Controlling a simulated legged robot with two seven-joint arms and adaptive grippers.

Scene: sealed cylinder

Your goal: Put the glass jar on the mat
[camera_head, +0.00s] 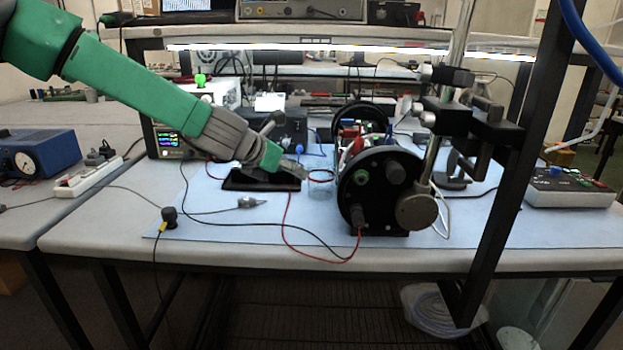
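A small clear glass jar (321,186) with a reddish rim appears to stand on the bench, just left of the large black round apparatus. It is see-through and its outline is faint. A light blue mat (235,222) covers much of the bench top. A black flat base (250,181) lies on it, left of the jar. My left gripper (289,168) reaches in from the left, above the black base, with its tip just left of the jar. A gap between tip and jar is hard to judge, and the fingers' opening is unclear. My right gripper is not in view.
The black round apparatus (378,190) stands close right of the jar. A metal stand with clamps (470,125) and a dark post (537,110) rise at the right. Red and black cables (288,222) cross the mat.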

